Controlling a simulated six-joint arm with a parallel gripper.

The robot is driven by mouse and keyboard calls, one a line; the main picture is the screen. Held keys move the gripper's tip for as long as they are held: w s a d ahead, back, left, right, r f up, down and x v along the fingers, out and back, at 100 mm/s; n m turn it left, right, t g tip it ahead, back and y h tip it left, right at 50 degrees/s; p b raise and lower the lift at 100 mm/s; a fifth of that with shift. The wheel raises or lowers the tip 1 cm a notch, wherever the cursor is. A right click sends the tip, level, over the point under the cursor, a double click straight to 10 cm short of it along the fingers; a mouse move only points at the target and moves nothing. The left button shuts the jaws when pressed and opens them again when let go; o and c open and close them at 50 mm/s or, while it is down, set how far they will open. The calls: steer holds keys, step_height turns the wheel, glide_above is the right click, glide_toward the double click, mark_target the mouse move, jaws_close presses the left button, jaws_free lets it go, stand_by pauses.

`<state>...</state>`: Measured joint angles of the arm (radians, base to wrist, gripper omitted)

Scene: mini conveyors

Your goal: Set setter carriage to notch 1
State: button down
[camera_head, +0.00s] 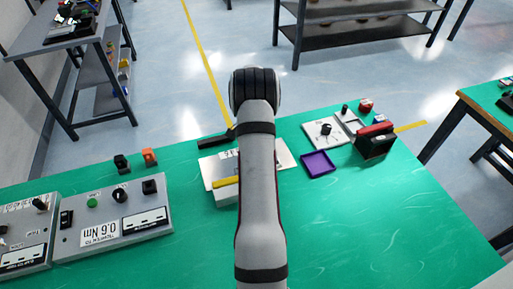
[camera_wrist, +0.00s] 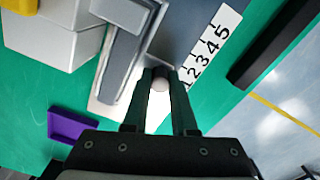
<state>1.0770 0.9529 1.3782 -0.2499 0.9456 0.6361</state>
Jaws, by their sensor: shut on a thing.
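The setter (camera_wrist: 122,60) is a pale plate with a grey raised track, beside a white scale (camera_wrist: 210,48) numbered 1 to 5. A small whitish knob (camera_wrist: 160,84), apparently the carriage handle, sits between the fingers of my gripper (camera_wrist: 160,76), which is shut on it. The knob is near the low-number end of the scale, close to the 1. The fingers hide most of the carriage, so its exact notch cannot be told. In the head view my arm covers the gripper and much of the setter plate (camera_head: 281,158).
A white box with a yellow top (camera_wrist: 55,40) stands close beside the setter. A purple tray (camera_head: 319,164) and a black bar (camera_head: 216,139) lie nearby. Grey control boxes (camera_head: 110,225) stand at left, a red-and-black block (camera_head: 375,142) at right. The front right of the green table is clear.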

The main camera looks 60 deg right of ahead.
steer(key=c, duration=1)
jaws_free()
steer(key=shift+r, duration=0.1)
step_height(320, 180, up, 16)
steer(key=shift+f, duration=0.2)
